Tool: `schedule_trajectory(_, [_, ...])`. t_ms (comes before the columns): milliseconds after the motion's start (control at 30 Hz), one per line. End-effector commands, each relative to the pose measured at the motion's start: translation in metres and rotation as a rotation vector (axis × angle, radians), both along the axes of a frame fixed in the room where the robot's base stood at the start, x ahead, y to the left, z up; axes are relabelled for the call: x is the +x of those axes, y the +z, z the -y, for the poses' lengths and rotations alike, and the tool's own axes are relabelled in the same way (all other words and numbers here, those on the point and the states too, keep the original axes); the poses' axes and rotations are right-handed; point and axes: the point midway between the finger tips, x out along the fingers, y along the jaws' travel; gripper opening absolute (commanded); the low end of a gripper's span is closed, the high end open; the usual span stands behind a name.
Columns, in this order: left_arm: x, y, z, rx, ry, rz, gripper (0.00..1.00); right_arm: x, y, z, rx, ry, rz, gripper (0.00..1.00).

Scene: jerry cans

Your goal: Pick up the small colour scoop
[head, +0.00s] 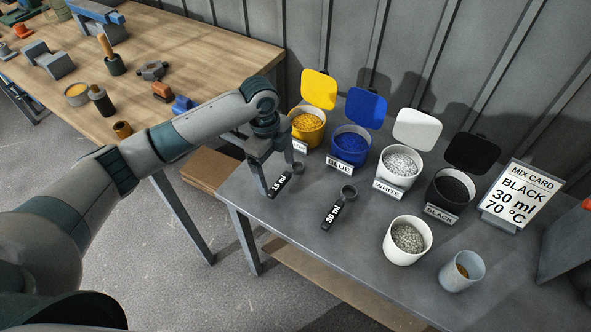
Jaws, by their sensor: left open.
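The small scoop (280,184), with a dark handle marked 15 ml and a little round bowl, lies on the grey table near its left edge. My left gripper (276,175) is open, pointing down at this scoop, with its fingers around the handle area. I cannot tell whether the fingers touch the scoop. The larger scoop (331,216), marked 30 ml, lies to the right on the same table. My right gripper is not in view.
Open tubs of yellow (308,128), blue (350,146), white (399,168) and black (452,190) stand along the back. A white pot (407,240), a translucent cup (462,271) and a mix card (520,196) are to the right. A wooden workbench (205,53) holds tools.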

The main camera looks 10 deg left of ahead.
Motion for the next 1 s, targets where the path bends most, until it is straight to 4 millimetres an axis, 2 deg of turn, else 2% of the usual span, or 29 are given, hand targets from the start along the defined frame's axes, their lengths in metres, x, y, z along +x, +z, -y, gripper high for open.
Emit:
schedule_trajectory(233, [-0.003, -0.010, 0.003, 0.001, 0.000, -0.003, 0.85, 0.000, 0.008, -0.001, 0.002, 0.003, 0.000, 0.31])
schedule_trajectory(400, [-0.007, -0.030, 0.006, 0.001, 0.001, -0.003, 0.85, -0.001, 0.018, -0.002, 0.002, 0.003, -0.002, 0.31])
schedule_trajectory(600, [-0.007, -0.049, 0.008, 0.001, 0.001, 0.000, 0.85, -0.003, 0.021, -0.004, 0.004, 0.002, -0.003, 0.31])
schedule_trajectory(1000, [-0.007, -0.051, 0.008, 0.001, 0.000, 0.000, 0.85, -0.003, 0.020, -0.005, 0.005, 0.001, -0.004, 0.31])
